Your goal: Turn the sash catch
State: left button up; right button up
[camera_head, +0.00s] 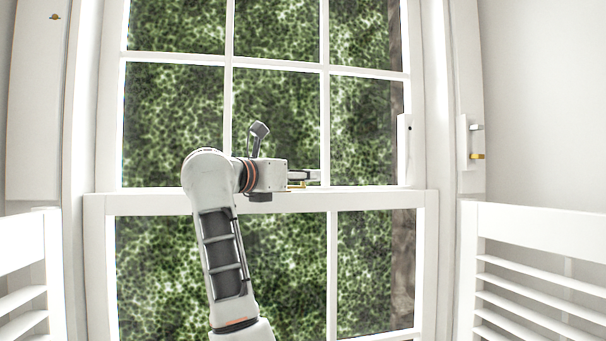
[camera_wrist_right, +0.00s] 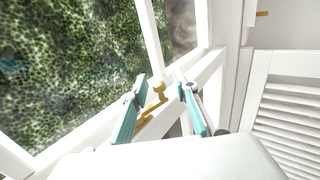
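The brass sash catch (camera_wrist_right: 158,91) sits on the white meeting rail (camera_wrist_right: 205,75) of the window. In the right wrist view its knob and arm lie between the two teal fingers of my right gripper (camera_wrist_right: 161,80). The fingers are spread apart, with a visible gap around the catch; I cannot tell whether either one touches it. In the head view my right gripper (camera_head: 304,175) points right, just above the rail, and only a little of the brass catch (camera_head: 299,186) shows under it. My left gripper is in neither view.
The upper sash (camera_head: 228,67) has white bars over green foliage. White louvred shutters stand at the left (camera_head: 30,260) and right (camera_head: 540,265). A white plate with a brass piece (camera_head: 477,156) is on the right frame. My right forearm covers part of the lower sash.

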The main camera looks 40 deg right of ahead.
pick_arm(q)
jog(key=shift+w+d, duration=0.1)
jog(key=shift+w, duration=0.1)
pick_arm(e)
jog(key=shift+w+d, duration=0.15)
grip_shut()
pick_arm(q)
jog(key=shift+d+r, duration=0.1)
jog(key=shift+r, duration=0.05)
